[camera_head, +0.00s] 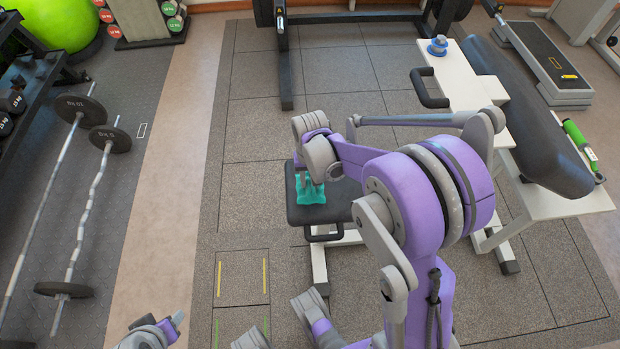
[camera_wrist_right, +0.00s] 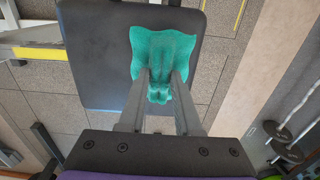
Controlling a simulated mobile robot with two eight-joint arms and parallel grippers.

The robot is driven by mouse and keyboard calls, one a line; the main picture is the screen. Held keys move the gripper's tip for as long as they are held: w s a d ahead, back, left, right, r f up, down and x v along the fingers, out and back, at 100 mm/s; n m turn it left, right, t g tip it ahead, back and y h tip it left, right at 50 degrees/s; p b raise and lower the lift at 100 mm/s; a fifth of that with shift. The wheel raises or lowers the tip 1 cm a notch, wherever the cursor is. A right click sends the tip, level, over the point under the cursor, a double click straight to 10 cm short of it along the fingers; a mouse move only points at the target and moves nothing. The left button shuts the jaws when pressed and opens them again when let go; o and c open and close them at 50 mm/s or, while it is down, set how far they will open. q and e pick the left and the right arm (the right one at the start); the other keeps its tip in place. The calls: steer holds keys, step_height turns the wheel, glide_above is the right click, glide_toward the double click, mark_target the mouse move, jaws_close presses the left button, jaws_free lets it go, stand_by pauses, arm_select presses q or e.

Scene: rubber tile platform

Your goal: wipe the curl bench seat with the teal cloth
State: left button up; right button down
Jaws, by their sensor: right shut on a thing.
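The teal cloth (camera_head: 311,194) lies on the dark curl bench seat (camera_head: 330,205), near the seat's left part in the head view. My right gripper (camera_head: 308,180) points down at the cloth and is shut on it. In the right wrist view, the two fingers (camera_wrist_right: 161,88) pinch a bunched fold of the cloth (camera_wrist_right: 160,50), and the rest spreads over the seat (camera_wrist_right: 95,60). My right arm hides part of the seat in the head view. My left gripper (camera_head: 172,328) is at the bottom left, away from the bench; its fingers are too small to judge.
The curl bench's padded arm rest (camera_head: 530,130) and white frame (camera_head: 465,80) stand to the right of the seat. A black handle (camera_head: 430,90) juts from the frame. A blue object (camera_head: 438,46) sits on top. Barbells (camera_head: 75,235) lie at the left. The tile floor left of the seat is clear.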

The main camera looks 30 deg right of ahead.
arm_select(q)
steer(key=shift+w+f+b, duration=0.1)
steer(key=shift+f+b, duration=0.95)
steer(key=shift+f, duration=0.45)
arm_select(e)
steer(key=shift+f, duration=1.85)
arm_select(q)
steer(key=shift+f, duration=0.1)
steer(key=shift+w+f+b, duration=0.1)
steer(key=shift+f+b, duration=0.45)
steer(key=shift+f, duration=0.05)
arm_select(e)
steer(key=shift+f, duration=0.8)
steer(key=shift+f, duration=0.1)
steer(key=shift+s+d, duration=0.5)
steer(key=shift+d, duration=0.4)
steer(key=shift+s+d, duration=0.45)
steer(key=shift+d, duration=0.4)
steer(key=shift+w+a, duration=0.5)
steer(key=shift+a, duration=0.35)
steer(key=shift+w+a, duration=0.45)
steer(key=shift+a, duration=0.4)
arm_select(q)
steer(key=shift+f, duration=0.15)
